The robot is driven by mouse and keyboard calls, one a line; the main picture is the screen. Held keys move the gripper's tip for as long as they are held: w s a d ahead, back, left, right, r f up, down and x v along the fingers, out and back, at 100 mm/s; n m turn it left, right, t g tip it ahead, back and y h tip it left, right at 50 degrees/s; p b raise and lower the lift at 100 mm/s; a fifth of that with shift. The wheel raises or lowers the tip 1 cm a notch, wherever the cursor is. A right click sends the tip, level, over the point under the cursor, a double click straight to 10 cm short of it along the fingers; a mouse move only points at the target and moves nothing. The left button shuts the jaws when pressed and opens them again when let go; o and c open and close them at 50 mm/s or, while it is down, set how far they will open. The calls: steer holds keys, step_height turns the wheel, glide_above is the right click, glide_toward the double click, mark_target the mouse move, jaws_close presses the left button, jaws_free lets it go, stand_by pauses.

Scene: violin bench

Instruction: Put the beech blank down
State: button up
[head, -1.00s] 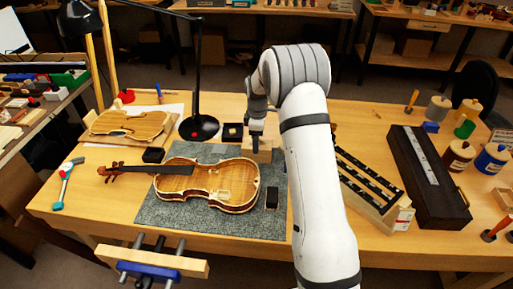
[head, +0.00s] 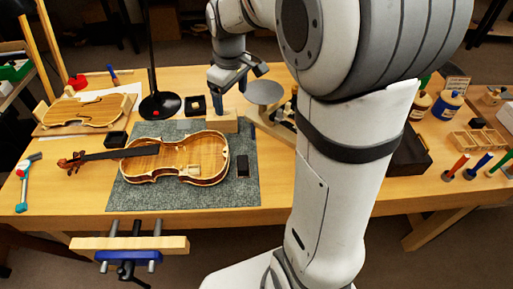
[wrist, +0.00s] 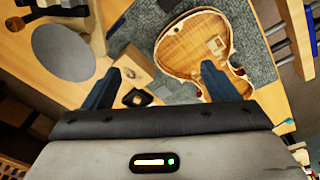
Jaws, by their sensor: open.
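The beech blank appears to be the pale wooden block (head: 222,122) at the back right edge of the grey mat. It rests on the bench top beside the violin. In the wrist view the block (wrist: 135,70) lies near the left finger, and part of it is hidden by that finger. My gripper (head: 225,90) is just above and behind the block in the head view. In the wrist view my gripper (wrist: 166,58) has its two fingers spread wide apart, with nothing held between them.
The violin (head: 175,158) lies on the grey mat (head: 240,190). A small black box (head: 196,105) stands left of the block, and a black block (head: 242,166) lies in front. A lamp base (head: 160,105) stands behind the violin. A grey disc (head: 264,92) is right of my gripper.

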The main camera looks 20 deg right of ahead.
steer(key=s+m+t, duration=0.1)
steer(key=s+m, duration=0.6)
steer(key=s, duration=1.2)
steer(key=shift+s+a+f, duration=0.2)
steer(key=shift+s+f, duration=0.05)
steer(key=shift+f, duration=0.1)
